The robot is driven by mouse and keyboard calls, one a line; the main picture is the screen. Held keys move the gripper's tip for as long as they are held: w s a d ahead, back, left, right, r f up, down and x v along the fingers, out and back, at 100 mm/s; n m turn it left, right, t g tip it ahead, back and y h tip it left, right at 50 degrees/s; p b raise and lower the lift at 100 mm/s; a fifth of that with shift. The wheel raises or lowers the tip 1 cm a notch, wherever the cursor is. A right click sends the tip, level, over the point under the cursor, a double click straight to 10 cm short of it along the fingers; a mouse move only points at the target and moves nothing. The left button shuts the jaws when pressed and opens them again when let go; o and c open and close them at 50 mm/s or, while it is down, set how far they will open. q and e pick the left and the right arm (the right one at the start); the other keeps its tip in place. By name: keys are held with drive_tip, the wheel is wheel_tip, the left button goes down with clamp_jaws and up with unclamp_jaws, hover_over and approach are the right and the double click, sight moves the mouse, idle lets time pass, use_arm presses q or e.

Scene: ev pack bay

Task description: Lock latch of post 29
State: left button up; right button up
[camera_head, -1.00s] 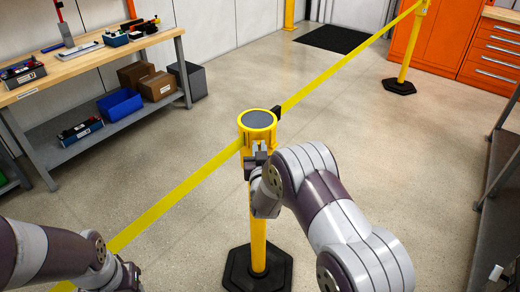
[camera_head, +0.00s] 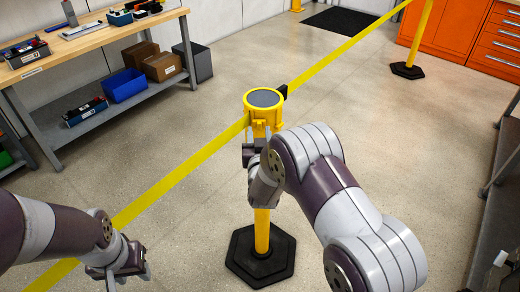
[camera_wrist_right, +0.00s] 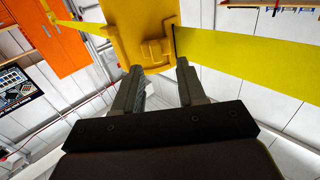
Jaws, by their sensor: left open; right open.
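The yellow post (camera_head: 262,230) stands upright on a black hexagonal base, with a dark disc on its head (camera_head: 263,98). No number is readable on it. In the right wrist view the post head (camera_wrist_right: 140,22) fills the top middle, with a small yellow latch-like part (camera_wrist_right: 154,52) low on its face. My right gripper (camera_wrist_right: 158,66) is open, its fingertips just below and either side of that part. In the head view my right gripper (camera_head: 254,152) is at the near side of the post head, partly hidden by its wrist. My left gripper (camera_head: 130,274) is open and empty at lower left.
A yellow belt (camera_head: 180,172) runs from the post to lower left, and another (camera_head: 335,55) to a second post (camera_head: 420,35). A workbench (camera_head: 95,38) stands at left, a dark bench at the right edge. Floor around the post is clear.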

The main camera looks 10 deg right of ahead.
drive_tip(key=s+a, duration=0.1)
drive_tip(key=s, duration=0.8)
drive_tip(key=shift+s+a+b, duration=0.25)
drive_tip(key=shift+a+b, duration=0.1)
drive_tip(key=shift+b, duration=0.1)
